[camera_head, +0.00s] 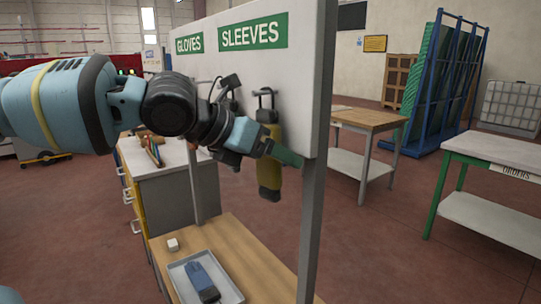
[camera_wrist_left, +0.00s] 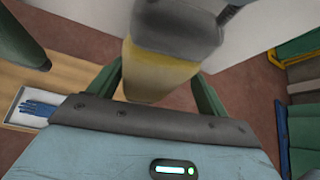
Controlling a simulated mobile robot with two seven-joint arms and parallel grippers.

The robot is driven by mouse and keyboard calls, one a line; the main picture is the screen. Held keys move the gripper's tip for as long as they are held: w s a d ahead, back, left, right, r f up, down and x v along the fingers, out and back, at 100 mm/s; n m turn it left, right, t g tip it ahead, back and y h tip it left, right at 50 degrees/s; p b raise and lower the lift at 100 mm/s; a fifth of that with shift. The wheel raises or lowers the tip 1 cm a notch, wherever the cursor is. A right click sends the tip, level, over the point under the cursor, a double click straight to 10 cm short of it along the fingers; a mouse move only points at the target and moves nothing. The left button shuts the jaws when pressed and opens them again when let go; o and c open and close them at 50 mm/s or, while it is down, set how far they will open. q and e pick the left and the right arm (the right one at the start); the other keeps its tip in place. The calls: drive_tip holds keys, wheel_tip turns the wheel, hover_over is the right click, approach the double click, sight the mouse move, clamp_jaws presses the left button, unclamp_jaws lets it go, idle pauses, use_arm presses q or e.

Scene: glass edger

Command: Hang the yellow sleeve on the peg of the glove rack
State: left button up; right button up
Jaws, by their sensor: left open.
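The yellow sleeve (camera_head: 270,173) with a dark grey end hangs upright against the white board of the glove rack (camera_head: 318,75), below the green SLEEVES sign. Its top meets the dark peg (camera_head: 265,94); the exact seat of its loop is too small to tell. My left gripper (camera_head: 280,153) is open at the sleeve's mid-height, with one green finger crossing in front of it. In the left wrist view the sleeve (camera_wrist_left: 155,78) stands between the two spread green fingers, with its dark end (camera_wrist_left: 178,25) beyond.
A dark glove (camera_head: 228,88) hangs under the GLOVES sign, partly behind my arm. Below, a wooden shelf (camera_head: 235,240) holds a grey tray (camera_head: 228,292) with a blue glove and a small white block (camera_head: 173,244). A rack post (camera_head: 312,230) stands close right of the sleeve.

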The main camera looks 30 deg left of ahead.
use_arm(q)
drive_tip(key=shift+s+a+r, duration=0.15)
drive_tip(key=shift+s+r, duration=0.1)
drive_tip(key=shift+r, duration=0.05)
drive_tip(key=p+v, duration=0.1)
drive_tip(key=v, duration=0.6)
use_arm(e)
drive_tip(key=shift+w+d+r, duration=0.15)
drive_tip(key=shift+w+r, duration=0.65)
drive_tip(key=shift+r, duration=0.1)
use_arm(q)
drive_tip(key=shift+f, duration=0.15)
use_arm(e)
drive_tip(key=shift+s+f, duration=0.1)
